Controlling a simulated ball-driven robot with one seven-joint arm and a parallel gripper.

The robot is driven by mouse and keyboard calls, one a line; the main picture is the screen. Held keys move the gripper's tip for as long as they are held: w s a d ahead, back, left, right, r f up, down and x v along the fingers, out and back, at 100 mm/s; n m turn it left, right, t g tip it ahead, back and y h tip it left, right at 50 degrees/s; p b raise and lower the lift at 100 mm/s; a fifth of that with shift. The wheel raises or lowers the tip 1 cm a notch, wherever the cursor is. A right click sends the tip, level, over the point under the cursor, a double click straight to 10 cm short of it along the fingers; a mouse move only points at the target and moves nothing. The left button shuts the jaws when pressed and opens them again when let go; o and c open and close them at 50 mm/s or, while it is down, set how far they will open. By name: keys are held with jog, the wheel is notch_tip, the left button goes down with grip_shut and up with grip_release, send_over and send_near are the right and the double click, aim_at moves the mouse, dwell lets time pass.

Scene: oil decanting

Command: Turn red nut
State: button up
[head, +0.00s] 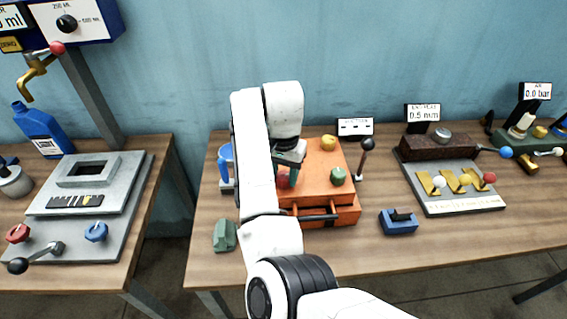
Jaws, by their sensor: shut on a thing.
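The red nut (284,180) shows as a small patch of red on the left front part of the orange box (316,180). My gripper (289,168) reaches down over it from above and is shut on it. The gripper body and my white arm hide much of the nut and the left side of the box. I cannot tell how far the nut is turned.
A green knob (338,176) and a yellow knob (328,143) stand on the box. A lever with a dark ball (367,144) rises at its right. A blue block (398,221) and a green block (224,235) lie in front. Bare table lies at the front right.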

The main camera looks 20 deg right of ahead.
jog(key=n+p, duration=0.3)
jog(key=shift+r+n, duration=0.25)
jog(key=shift+n, duration=0.15)
jog(key=n, duration=0.1)
jog(key=n+p, duration=0.1)
jog(key=n, duration=0.1)
jog(key=shift+d+f+n, duration=0.1)
jog(key=shift+f+n, duration=0.1)
jog(key=shift+n, duration=0.1)
jog(key=n, duration=0.4)
jog(key=shift+n, duration=2.3)
jog(key=o, duration=1.1)
jog(key=shift+c, duration=0.2)
